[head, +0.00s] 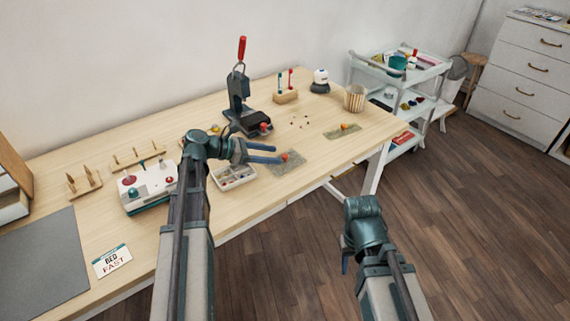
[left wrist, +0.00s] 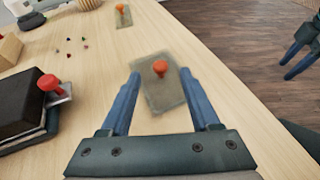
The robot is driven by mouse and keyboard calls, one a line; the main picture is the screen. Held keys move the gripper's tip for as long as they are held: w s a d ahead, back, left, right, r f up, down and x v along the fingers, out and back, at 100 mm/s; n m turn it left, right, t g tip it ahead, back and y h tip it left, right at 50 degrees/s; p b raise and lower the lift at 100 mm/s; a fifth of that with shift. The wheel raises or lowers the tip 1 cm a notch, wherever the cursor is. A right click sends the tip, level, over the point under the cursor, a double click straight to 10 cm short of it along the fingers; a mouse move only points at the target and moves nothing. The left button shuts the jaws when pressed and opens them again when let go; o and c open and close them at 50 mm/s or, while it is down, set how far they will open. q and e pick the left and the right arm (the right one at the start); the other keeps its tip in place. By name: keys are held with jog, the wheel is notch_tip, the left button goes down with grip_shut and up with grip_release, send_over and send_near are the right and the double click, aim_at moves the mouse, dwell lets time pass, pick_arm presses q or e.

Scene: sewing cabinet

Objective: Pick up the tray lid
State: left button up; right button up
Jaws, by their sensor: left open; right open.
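A flat, greyish see-through lid with an orange knob (head: 290,168) lies on the table beside a small compartment tray (head: 222,186). The lid also shows in the left wrist view (left wrist: 160,97), lying between and beyond my finger tips. My left gripper (head: 280,154) is open, its blue fingers spread on either side of the orange knob; I cannot tell how far above the lid they are. A second similar lid with an orange knob (head: 335,134) lies further right on the table. My right gripper (head: 345,264) is open, away from the table over the floor, mostly hidden by its wrist.
A press with a red-tipped lever (head: 239,90) stands behind the tray. Several tiny coloured pieces (head: 301,122) lie near the second lid. A striped cup (head: 355,98) and a wooden block with tools (head: 285,97) stand at the back. A white trolley (head: 398,80) stands beyond the table's end.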

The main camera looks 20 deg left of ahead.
aim_at(284, 155)
pick_arm(q)
jog(key=shift+b+x, duration=0.95)
jog(key=shift+x, duration=1.7)
jog(key=shift+r, duration=0.15)
grip_shut()
